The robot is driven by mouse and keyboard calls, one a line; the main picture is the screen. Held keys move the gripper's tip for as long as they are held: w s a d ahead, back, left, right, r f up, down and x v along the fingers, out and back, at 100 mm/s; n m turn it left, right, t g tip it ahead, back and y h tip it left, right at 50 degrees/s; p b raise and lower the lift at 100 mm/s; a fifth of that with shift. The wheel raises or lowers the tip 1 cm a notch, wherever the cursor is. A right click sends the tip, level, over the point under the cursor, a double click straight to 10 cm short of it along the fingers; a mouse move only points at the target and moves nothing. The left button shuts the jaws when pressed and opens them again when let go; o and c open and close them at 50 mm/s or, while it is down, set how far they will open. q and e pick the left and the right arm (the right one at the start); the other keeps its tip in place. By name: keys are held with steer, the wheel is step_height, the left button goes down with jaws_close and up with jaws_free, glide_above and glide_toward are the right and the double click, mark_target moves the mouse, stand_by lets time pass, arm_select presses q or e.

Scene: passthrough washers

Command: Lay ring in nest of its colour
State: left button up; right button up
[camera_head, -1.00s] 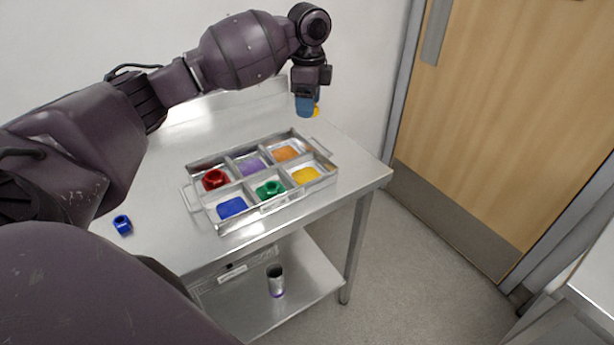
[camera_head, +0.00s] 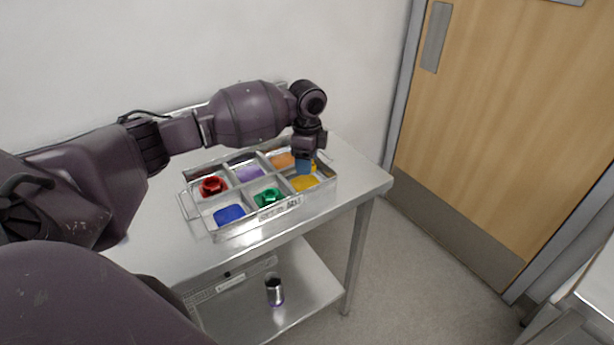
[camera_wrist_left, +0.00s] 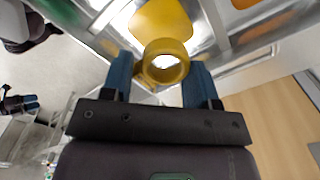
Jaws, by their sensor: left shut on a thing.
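My left gripper (camera_head: 306,166) is shut on a yellow ring (camera_wrist_left: 166,61). In the left wrist view the ring sits between the two blue fingertips (camera_wrist_left: 160,82). In the head view the fingers hide most of the ring, and a bit of yellow (camera_head: 314,167) shows beside them. The ring is above the right end of the metal tray (camera_head: 226,232), close to the yellow nest (camera_head: 303,184). The yellow nest also shows just beyond the ring in the left wrist view (camera_wrist_left: 160,20). My right gripper is not in view.
A red ring (camera_head: 213,187) lies in the left back compartment and a green ring (camera_head: 268,198) in the front middle one. The blue (camera_head: 229,215), purple (camera_head: 249,174) and orange (camera_head: 282,161) nests look empty.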

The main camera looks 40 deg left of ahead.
mark_target(307, 185)
arm_select(q)
step_height(307, 185, down, 6)
steer(key=shift+r+b, duration=0.25)
steer(key=shift+b, duration=0.1)
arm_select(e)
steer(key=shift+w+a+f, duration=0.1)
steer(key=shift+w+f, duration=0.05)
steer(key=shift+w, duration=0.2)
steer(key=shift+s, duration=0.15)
arm_select(q)
steer(key=o, duration=0.9)
steer(key=shift+f, duration=0.1)
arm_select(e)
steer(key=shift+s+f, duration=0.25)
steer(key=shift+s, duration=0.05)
arm_select(q)
step_height(307, 185, up, 12)
steer(key=p, duration=0.1)
steer(key=shift+r, duration=0.2)
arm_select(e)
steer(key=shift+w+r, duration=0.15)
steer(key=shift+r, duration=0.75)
